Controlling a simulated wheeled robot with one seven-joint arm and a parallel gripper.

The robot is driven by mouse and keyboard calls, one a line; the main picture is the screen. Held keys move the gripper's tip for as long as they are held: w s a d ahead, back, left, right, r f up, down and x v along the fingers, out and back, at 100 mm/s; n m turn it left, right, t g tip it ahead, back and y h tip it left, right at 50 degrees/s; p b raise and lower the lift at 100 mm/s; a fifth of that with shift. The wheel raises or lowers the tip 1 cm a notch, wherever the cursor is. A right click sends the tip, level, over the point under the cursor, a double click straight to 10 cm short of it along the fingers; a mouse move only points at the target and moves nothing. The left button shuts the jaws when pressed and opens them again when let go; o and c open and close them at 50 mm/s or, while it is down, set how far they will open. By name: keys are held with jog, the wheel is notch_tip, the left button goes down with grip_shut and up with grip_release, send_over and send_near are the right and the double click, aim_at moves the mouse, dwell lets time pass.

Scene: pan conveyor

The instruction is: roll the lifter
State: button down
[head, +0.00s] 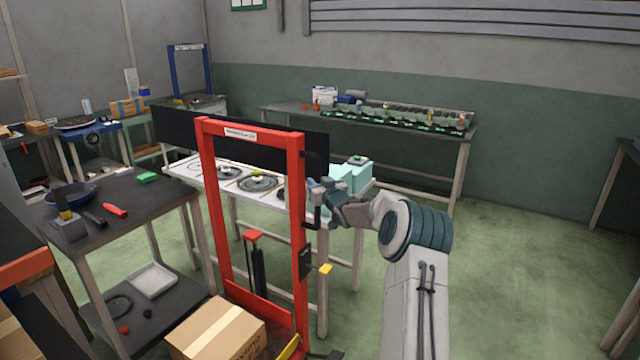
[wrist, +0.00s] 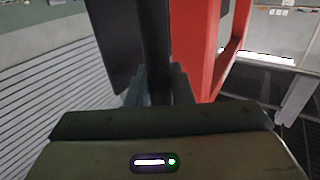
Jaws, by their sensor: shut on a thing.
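The lifter is a red upright frame (head: 210,210) with a label on its top bar, in the middle of the head view. A black handle (head: 316,215) is on its right post. My gripper (head: 318,190) is at that right post, at the height of the handle. In the wrist view a dark vertical bar (wrist: 154,45) runs between the fingers of my gripper (wrist: 157,88), which is shut on it. The red post (wrist: 198,50) stands just right of the bar. A cardboard box (head: 218,330) sits low at the front of the lifter.
A dark table (head: 125,200) with a pan (head: 72,195) and tools stands at the left. A white table (head: 330,218) with round pans stands right behind the lifter. A long bench (head: 285,108) is along the back wall. Green floor (head: 500,270) at the right is clear.

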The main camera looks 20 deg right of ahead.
jog(key=shift+s+d+f, duration=0.1)
jog(key=shift+d+f, duration=0.15)
jog(key=shift+d, duration=0.2)
jog(key=c, duration=1.5)
grip_release()
jog(key=shift+o, duration=0.8)
jog(key=shift+d, duration=0.25)
jog(key=shift+a+r, duration=0.15)
jog(key=shift+a, duration=0.25)
jog(key=shift+a, duration=0.1)
jog(key=s+b, duration=0.2)
jog(key=s, duration=1.1)
jog(key=shift+s+d, duration=0.4)
